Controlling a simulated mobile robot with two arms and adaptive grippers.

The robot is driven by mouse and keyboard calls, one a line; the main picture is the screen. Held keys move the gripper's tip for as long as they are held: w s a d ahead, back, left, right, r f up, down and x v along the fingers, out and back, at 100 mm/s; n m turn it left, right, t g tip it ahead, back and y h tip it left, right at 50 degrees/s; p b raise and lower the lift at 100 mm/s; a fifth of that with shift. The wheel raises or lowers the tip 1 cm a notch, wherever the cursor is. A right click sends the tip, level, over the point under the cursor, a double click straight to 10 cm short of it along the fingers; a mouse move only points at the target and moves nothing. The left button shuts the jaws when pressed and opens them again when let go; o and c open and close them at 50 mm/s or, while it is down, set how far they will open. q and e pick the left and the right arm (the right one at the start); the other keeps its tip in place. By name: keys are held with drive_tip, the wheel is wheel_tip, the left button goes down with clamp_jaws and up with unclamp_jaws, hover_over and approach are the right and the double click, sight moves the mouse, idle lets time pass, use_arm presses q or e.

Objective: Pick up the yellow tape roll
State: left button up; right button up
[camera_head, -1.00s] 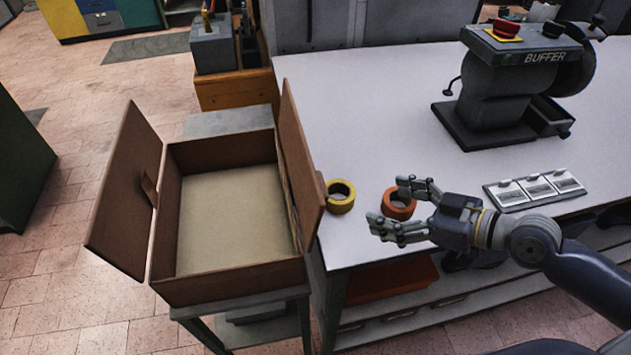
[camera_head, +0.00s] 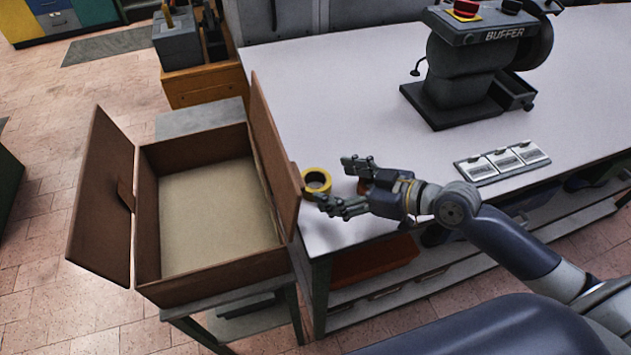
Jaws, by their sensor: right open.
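The yellow tape roll (camera_head: 317,180) lies on the grey-white table near its left front corner, beside the open flap of the cardboard box. My right gripper (camera_head: 338,184) is open and comes in from the right, its fingers pointing left at the roll. The fingertips are close to the roll's right side; I cannot tell whether they touch it. My left gripper is not in view.
An open, empty-looking cardboard box (camera_head: 215,215) stands on a low stand left of the table. A buffer machine (camera_head: 470,65) and a panel with three plates (camera_head: 503,163) stand on the table (camera_head: 340,85). The table's middle is clear.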

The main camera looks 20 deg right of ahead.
sight(307, 178)
drive_tip(key=p+x, duration=0.1)
drive_tip(key=x, duration=0.3)
drive_tip(key=shift+w+a, duration=0.15)
drive_tip(key=c, duration=1.1)
